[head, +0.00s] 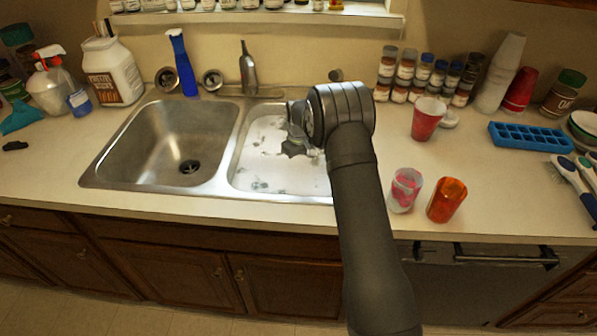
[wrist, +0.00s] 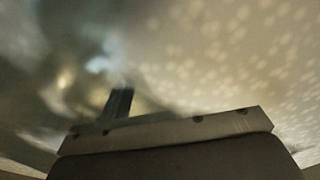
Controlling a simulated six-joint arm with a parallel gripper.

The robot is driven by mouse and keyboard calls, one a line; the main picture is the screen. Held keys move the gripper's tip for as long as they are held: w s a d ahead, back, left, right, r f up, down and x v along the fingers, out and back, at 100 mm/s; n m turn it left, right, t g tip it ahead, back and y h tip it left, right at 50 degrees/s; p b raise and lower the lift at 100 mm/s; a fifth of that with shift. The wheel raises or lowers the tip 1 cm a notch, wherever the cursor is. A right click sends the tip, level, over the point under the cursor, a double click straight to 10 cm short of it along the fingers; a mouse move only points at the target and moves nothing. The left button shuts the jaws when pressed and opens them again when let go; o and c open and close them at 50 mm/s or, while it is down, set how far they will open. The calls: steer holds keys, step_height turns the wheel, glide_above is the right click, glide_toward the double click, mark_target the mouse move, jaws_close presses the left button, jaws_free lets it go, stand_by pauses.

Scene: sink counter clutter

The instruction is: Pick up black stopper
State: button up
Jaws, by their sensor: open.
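A small, flat black object (head: 15,146), which may be the black stopper, lies on the counter at the far left of the head view. It is too small to identify surely. My gripper (head: 292,148) is far to its right, over the right sink basin (head: 262,178), and is open. Nothing shows held in it, though the arm hides part of it. In the wrist view, my gripper (wrist: 120,104) shows as a dark finger above its base, against a blurred pale surface. The black object does not show there.
The left basin (head: 150,140) is empty, with a dark drain (head: 189,166). A white jug (head: 113,70) and spray bottle (head: 50,85) stand at left. Cups (head: 405,190) and a blue tray (head: 530,137) are at right.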

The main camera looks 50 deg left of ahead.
steer(key=c, duration=1.1)
